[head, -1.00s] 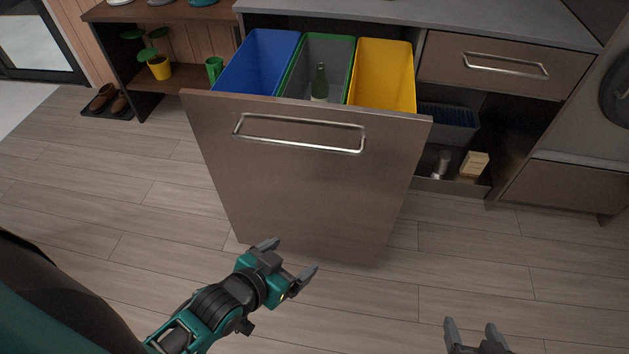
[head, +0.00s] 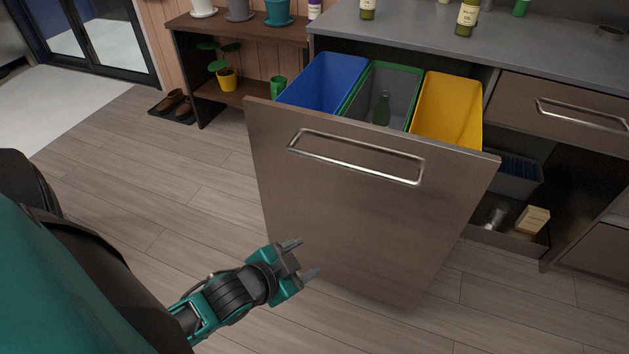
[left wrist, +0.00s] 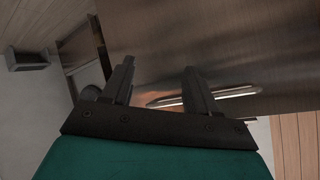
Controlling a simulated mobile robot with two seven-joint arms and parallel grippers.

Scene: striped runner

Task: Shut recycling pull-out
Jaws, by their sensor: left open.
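The recycling pull-out (head: 350,215) stands pulled out from the counter, with a brown front panel and a metal bar handle (head: 355,157) near its top. Behind the panel are a blue bin (head: 325,82), a grey bin with a green rim (head: 402,92) and a yellow bin (head: 447,108). My left gripper (head: 305,258) is open and empty, in front of the panel and below the handle. In the left wrist view the panel (left wrist: 200,45) and handle (left wrist: 205,97) lie beyond the open fingers (left wrist: 158,82). My right gripper is out of view.
To the right, a drawer (head: 565,110) is shut above an open compartment with a grey basket (head: 515,178) and a wooden block (head: 533,219). A shelf with plants (head: 250,95) and shoes on a mat (head: 172,103) are at left.

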